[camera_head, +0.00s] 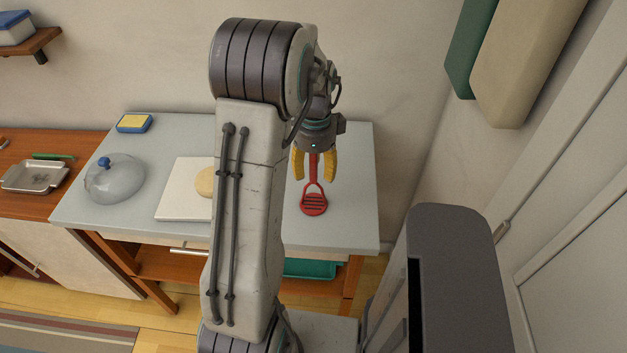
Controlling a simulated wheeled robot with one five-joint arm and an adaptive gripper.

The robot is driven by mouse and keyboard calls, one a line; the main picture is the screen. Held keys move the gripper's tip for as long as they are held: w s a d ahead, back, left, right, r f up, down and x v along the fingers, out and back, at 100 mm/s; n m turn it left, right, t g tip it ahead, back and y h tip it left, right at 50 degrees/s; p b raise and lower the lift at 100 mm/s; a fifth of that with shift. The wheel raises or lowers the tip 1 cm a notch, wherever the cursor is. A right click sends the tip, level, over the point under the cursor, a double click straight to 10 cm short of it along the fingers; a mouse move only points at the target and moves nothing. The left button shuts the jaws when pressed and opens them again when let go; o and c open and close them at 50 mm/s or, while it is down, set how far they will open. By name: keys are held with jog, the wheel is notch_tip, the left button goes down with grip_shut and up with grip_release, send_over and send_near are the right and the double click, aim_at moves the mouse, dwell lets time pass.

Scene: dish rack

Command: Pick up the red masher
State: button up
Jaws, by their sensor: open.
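The red masher (313,200) lies on the grey tabletop toward its right side, with its slotted head nearest me and its handle running away under my gripper. My gripper (314,176) has two yellow fingers, open, one on each side of the masher's handle in the picture. I see a gap between each finger and the handle. The upper end of the handle is hidden behind the gripper's body. I cannot tell how high the fingertips are above the table.
A white board (183,190) with a round tan item (205,182) lies left of my arm, partly hidden by it. A clear dome with a blue knob (114,180) and a yellow-blue sponge (134,122) stand further left. The tabletop (355,200) right of the masher is clear.

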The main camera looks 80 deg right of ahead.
jog(key=shift+f, duration=0.1)
jog(key=shift+c, duration=0.3)
grip_shut()
